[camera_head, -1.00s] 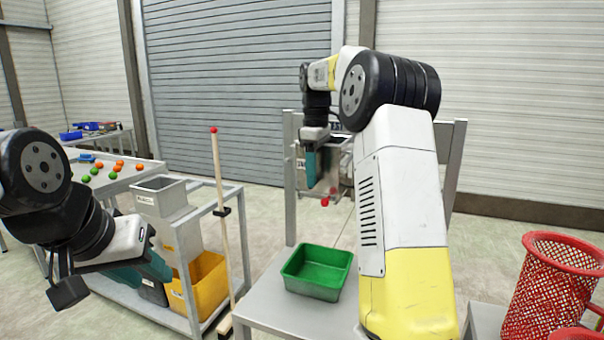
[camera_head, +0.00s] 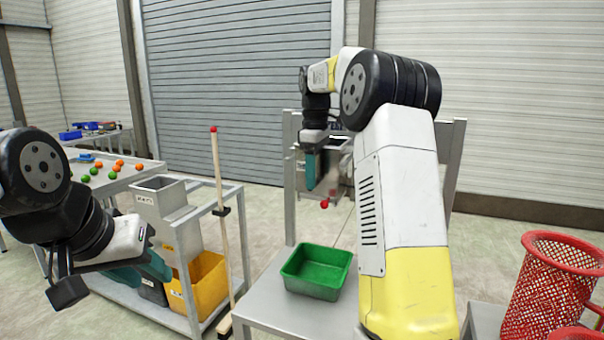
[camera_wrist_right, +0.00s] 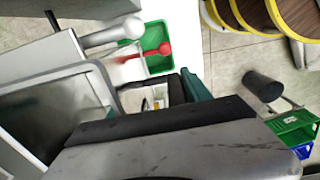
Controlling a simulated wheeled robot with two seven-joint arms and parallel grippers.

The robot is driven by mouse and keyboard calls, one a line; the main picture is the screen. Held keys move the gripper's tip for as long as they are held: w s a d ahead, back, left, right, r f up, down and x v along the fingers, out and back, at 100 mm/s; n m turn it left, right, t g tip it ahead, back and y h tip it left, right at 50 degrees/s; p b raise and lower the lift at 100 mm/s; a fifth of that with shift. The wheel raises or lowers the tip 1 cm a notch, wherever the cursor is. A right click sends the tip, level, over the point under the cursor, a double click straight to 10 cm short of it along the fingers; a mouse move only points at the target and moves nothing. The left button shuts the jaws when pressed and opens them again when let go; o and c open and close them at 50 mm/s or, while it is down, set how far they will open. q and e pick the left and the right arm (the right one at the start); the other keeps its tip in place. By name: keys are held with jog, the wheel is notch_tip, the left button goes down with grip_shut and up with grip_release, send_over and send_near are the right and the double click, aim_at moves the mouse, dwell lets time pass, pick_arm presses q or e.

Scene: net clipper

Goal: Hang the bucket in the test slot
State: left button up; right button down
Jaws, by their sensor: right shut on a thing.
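A grey bucket (camera_head: 338,158) is at my right gripper (camera_head: 322,180), at the grey stand's upright frame. In the right wrist view the bucket's pale rim and open inside (camera_wrist_right: 55,110) show at the left. My right gripper is shut on the bucket; the gripped spot is mostly hidden. A red ball-ended peg (camera_head: 324,204) shows just below the gripper, and in the right wrist view beside a silver ball-ended peg (camera_wrist_right: 115,32). Whether the bucket touches a peg, I cannot tell. My left gripper (camera_head: 143,270) is empty, low at the left; its finger gap is unclear.
A green bin (camera_head: 317,289) sits on the grey table below my right gripper. Another labelled grey bucket (camera_head: 160,193) and a yellow bin (camera_head: 208,278) stand on a cart at the left. A wooden pole (camera_head: 219,190) rises beside it. A red mesh basket (camera_head: 545,290) is at the right.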

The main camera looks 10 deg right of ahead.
jog(key=shift+f, duration=0.6)
jog(key=shift+c, duration=2)
grip_release()
